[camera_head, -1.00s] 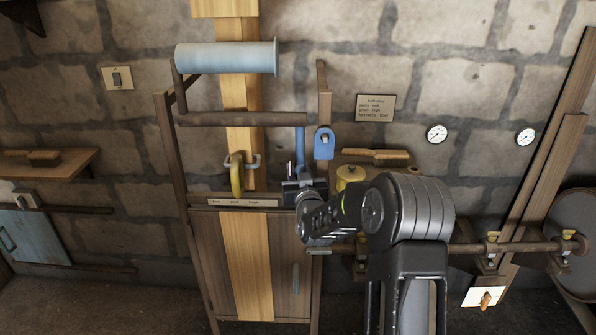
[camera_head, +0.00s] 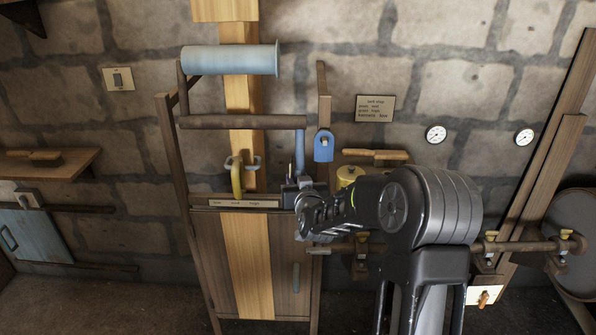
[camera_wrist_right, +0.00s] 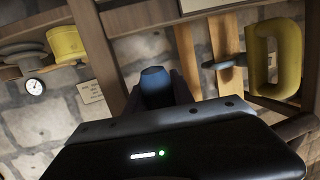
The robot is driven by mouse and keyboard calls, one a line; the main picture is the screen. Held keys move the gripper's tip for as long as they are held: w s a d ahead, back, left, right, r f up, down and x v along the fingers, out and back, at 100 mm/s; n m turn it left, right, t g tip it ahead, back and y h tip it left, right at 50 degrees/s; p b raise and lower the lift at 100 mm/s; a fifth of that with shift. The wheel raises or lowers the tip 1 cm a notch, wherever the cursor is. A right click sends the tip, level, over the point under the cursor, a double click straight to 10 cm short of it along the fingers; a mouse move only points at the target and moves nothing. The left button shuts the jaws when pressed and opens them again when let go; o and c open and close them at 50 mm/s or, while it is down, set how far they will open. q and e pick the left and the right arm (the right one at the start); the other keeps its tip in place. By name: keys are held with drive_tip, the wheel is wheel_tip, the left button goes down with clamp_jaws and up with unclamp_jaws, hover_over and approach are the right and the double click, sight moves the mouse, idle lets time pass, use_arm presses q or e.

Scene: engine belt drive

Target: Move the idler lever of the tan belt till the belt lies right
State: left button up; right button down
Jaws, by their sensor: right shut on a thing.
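The tan belt (camera_head: 245,260) runs as a broad upright strip down the frame, passing behind the pale blue roller (camera_head: 230,61). The idler lever is a brown bar (camera_head: 240,122) below the roller, with a blue handle (camera_head: 300,150) hanging at its right end. My right gripper (camera_head: 299,190) is shut on the lower end of the blue handle, which also shows in the right wrist view (camera_wrist_right: 155,85). A yellow hooked piece (camera_head: 237,178) hangs before the belt, above a small lettered strip (camera_head: 243,203). My left gripper is not in view.
A blue tag-like part (camera_head: 324,146) sits on the frame's right post. A yellow pot (camera_head: 349,176) and a brush (camera_head: 376,155) are behind my right arm. A shaft with yellow-topped mounts (camera_head: 491,236) runs right. A wall card (camera_head: 376,108) is too small to read.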

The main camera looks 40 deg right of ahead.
drive_tip(key=c, duration=1.4)
unclamp_jaws()
drive_tip(key=shift+o, duration=0.2)
drive_tip(key=b+v, duration=0.2)
drive_tip(key=v, duration=0.5)
drive_tip(key=shift+s+a, duration=0.15)
drive_tip(key=shift+s, duration=0.2)
